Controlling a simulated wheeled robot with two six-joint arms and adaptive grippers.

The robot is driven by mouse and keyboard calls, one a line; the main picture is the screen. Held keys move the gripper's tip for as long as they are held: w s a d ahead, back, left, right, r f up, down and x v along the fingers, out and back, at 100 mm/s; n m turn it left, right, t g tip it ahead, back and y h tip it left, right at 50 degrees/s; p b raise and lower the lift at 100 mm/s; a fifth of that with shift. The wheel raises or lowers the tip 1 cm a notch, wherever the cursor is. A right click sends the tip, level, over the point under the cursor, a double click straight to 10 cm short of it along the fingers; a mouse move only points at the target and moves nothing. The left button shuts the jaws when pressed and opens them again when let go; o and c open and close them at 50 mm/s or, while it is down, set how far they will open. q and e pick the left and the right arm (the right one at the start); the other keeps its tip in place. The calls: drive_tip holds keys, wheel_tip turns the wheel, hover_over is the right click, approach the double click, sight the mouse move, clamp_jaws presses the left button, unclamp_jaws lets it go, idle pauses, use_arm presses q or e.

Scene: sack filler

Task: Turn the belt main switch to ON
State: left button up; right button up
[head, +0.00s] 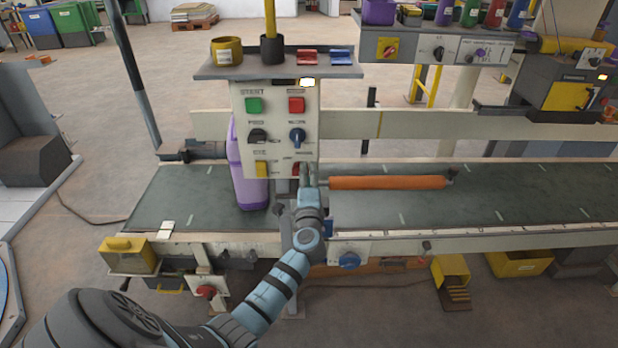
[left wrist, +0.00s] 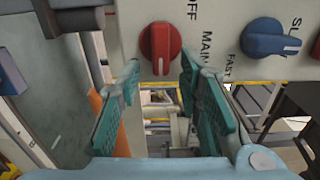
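The red main switch knob (left wrist: 160,48) is on the pale control panel (left wrist: 225,22), beside the labels OFF and MAIN. Its white pointer mark points toward the bottom of the left wrist view. In the head view the red knob (head: 298,168) shows at the panel's lower right, partly hidden by my left gripper (head: 308,172). In the left wrist view my left gripper (left wrist: 160,78) is open, its two teal fingers apart with nothing between them. The knob is just ahead of the fingertips, in line with the gap. My right gripper is not in view.
A blue speed knob (left wrist: 270,38) sits beside the red one. The panel also has a green button (head: 253,105), a red button (head: 296,104) and a yellow switch (head: 262,168). A purple bottle (head: 248,185) and an orange roller (head: 388,183) are near the arm over the belt (head: 520,195).

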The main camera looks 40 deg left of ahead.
use_arm(q)
drive_tip(key=v, duration=1.2)
drive_tip(key=shift+w, duration=0.1)
